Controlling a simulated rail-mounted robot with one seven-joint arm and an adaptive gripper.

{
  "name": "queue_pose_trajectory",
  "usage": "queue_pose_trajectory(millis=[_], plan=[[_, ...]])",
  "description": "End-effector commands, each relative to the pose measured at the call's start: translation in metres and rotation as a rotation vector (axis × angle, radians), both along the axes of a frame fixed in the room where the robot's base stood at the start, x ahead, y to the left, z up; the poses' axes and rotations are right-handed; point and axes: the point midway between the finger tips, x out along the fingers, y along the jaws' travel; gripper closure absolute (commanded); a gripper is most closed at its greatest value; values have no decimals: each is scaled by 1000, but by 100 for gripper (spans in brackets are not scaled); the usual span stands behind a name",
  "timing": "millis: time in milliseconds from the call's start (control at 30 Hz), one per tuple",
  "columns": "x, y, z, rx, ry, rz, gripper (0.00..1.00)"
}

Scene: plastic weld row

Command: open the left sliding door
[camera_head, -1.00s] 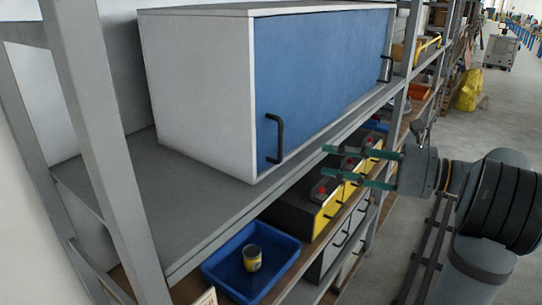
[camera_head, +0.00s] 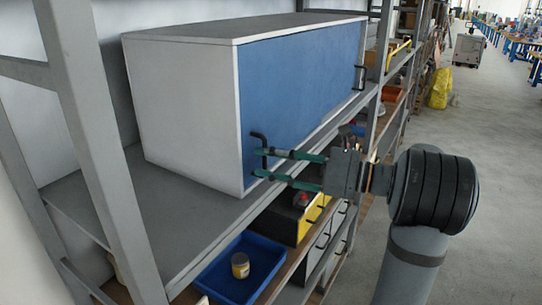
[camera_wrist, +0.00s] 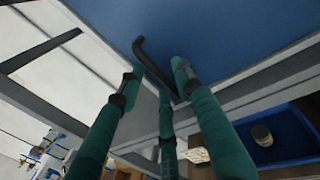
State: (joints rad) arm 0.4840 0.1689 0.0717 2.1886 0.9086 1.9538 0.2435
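The left sliding door is a blue panel (camera_head: 295,85) on the front of a long white cabinet (camera_head: 185,110); it looks shut. I cannot make out a seam between two doors. A black bar handle (camera_head: 257,137) stands near its left end, and another black handle (camera_head: 361,78) is near the right end. My gripper (camera_head: 256,163) has green fingers spread apart, with the tips at the lower part of the left handle. In the wrist view, the handle (camera_wrist: 146,52) runs between the open fingertips (camera_wrist: 157,73). I cannot tell whether the fingers touch it.
The cabinet stands on a grey shelf (camera_head: 110,215) with metal posts (camera_head: 85,130) at left. The aisle floor at right is open.

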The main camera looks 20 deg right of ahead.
Motion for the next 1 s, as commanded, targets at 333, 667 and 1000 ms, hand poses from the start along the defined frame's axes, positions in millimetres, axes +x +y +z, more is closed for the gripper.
queue_pose_trajectory(millis=[333,667,1000], plan=[[0,0,-1,0,0,-1,71],[0,0,0,0,0,-1,91],[0,0,0,0,0,-1,100]])
